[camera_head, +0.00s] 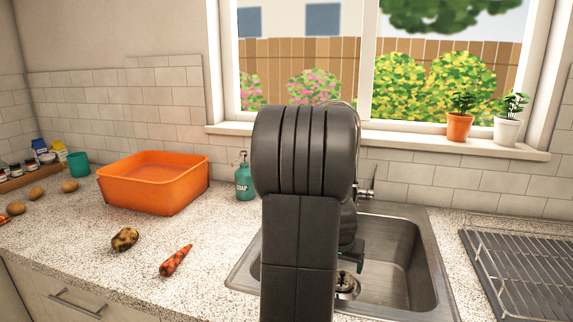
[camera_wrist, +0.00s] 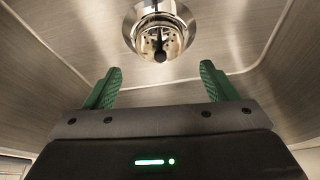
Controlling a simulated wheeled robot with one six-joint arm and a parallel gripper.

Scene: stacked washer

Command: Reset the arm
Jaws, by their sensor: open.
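My gripper (camera_wrist: 159,88) is open in the wrist view, with its two green fingertips apart and nothing between them. It points down into the metal sink (camera_head: 395,285), towards the drain strainer (camera_wrist: 159,32). In the head view my dark arm covers the middle of the picture, and only a small part of the gripper shows beside it over the sink. The arm hides the left part of the sink and most of the tap (camera_head: 366,182).
On the counter to the left are an orange tub (camera_head: 155,190), a dirty potato (camera_head: 125,239), a carrot (camera_head: 175,261) and a green soap bottle (camera_head: 244,180). A dish rack (camera_head: 520,275) stands right of the sink. Two potted plants (camera_head: 459,126) stand on the windowsill.

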